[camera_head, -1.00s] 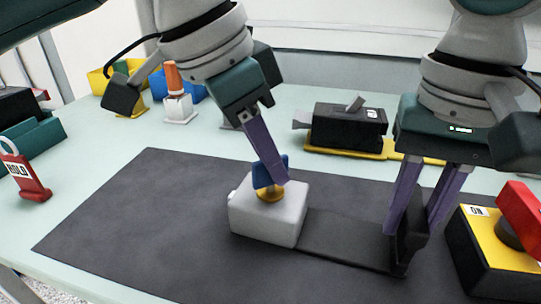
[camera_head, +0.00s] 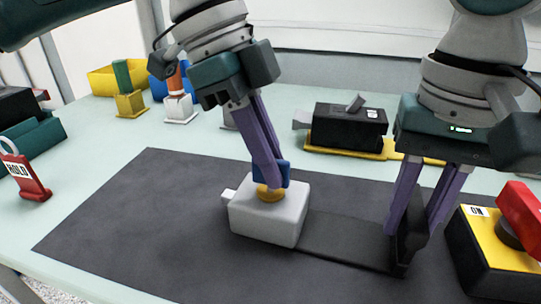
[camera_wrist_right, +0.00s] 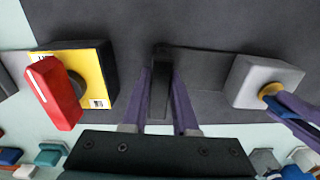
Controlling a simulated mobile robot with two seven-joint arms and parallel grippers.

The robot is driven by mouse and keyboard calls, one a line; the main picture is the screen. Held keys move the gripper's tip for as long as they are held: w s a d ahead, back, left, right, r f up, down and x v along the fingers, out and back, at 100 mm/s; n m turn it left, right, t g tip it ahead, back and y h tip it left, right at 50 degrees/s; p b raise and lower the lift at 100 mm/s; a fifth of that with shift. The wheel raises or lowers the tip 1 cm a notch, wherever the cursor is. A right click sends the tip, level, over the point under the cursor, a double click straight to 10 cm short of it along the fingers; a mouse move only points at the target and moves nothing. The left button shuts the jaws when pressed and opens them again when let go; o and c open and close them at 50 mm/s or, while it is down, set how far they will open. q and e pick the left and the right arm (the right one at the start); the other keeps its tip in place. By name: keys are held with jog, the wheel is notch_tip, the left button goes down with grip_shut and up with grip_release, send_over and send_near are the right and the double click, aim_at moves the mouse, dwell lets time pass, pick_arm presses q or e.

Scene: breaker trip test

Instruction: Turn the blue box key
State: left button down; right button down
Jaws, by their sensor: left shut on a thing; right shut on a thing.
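The blue key (camera_head: 285,176) stands in a gold collar (camera_head: 270,192) on top of a white box (camera_head: 262,218). My left gripper (camera_head: 268,172) is shut on the blue key, its purple fingers hiding much of it. A small pale bolt (camera_head: 228,196) sticks out of the box's left side. My right gripper (camera_head: 412,222) is shut on a black upright plate (camera_head: 402,256) at the right end of the dark strip joined to the box. The right wrist view shows this plate (camera_wrist_right: 160,90) between the purple fingers and the box (camera_wrist_right: 250,82) at the right.
A yellow and black switch box (camera_head: 490,258) with a red handle (camera_head: 518,215) stands close right of my right gripper. A black breaker (camera_head: 348,126) sits on a yellow base behind. The dark mat (camera_head: 140,225) is clear at left.

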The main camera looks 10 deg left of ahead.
dwell(0.3)
pick_arm(q)
jog(key=c, duration=0.9)
grip_release()
jog(key=shift+c, duration=0.2)
jog(key=v, duration=1.2)
